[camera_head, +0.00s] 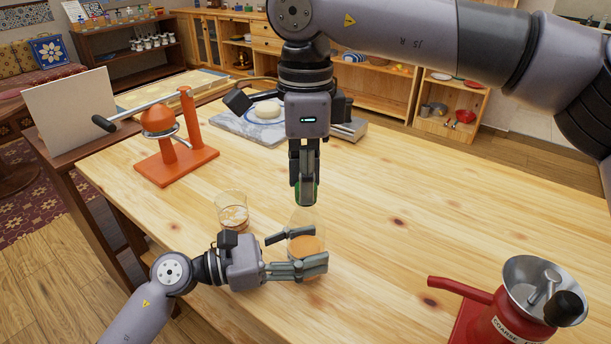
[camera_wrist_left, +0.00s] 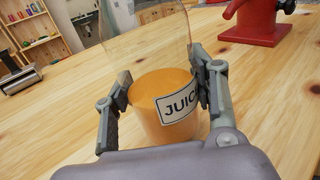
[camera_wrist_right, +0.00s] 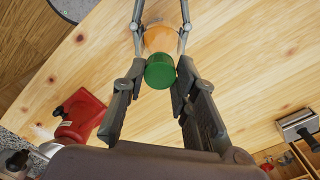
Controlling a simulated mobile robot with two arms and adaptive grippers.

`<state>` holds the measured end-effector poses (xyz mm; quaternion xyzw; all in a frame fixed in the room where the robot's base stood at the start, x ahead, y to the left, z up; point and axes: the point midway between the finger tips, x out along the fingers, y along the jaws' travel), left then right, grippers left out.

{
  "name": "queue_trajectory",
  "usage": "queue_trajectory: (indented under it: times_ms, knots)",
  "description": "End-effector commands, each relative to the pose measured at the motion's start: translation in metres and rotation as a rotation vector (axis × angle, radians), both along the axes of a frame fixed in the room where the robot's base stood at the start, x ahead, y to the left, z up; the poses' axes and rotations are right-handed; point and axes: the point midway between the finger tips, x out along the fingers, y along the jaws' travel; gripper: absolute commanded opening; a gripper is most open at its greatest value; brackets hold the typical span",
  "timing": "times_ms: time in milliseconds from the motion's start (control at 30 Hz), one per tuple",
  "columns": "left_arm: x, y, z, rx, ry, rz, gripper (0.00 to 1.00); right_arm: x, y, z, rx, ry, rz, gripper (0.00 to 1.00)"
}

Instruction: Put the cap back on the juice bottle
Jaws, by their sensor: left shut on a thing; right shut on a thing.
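The clear juice bottle (camera_head: 305,245) stands upright on the wooden table with orange juice in its lower part. In the left wrist view its "JUICE" label (camera_wrist_left: 180,104) faces the camera. My left gripper (camera_head: 298,252) is shut around the bottle, with one finger on each side. My right gripper (camera_head: 306,186) points straight down over the bottle and is shut on the green cap (camera_wrist_right: 160,72). In the head view the fingers hide most of the cap.
A glass (camera_head: 232,212) stands left of the bottle, near my left wrist. An orange juice press (camera_head: 176,155) is at the back left. A red grinder (camera_head: 505,325) is at the front right. The table's middle right is clear.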

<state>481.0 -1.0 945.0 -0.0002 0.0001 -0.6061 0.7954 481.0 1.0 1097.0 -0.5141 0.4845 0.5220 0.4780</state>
Motion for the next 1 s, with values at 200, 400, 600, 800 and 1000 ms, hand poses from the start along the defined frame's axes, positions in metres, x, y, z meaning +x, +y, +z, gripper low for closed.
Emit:
queue_trajectory:
  times_ms: [200,400,600,800,1000]
  knots:
    - [0.0001,0.0,-0.0003,0.001,0.0,0.0,0.0,0.0006,-0.0001,0.0002,0.001,-0.001,-0.486,0.19]
    - [0.0,0.0,-0.0003,0.001,0.0,0.0,0.0,0.001,-0.0005,0.0001,0.002,-0.001,-0.936,0.19]
    - [0.0,0.0,-0.0004,0.001,0.0,0.0,0.0,0.0011,-0.0011,-0.0002,0.0,-0.001,-1.387,0.19]
    - [0.0,0.0,-0.0004,0.001,0.0,0.0,0.0,0.0009,-0.0012,-0.0001,0.002,-0.001,-1.84,0.19]
    - [-0.0001,0.0,-0.0004,0.001,0.0,0.0,0.0,0.0008,-0.0018,-0.0007,0.001,-0.002,-2.296,0.19]
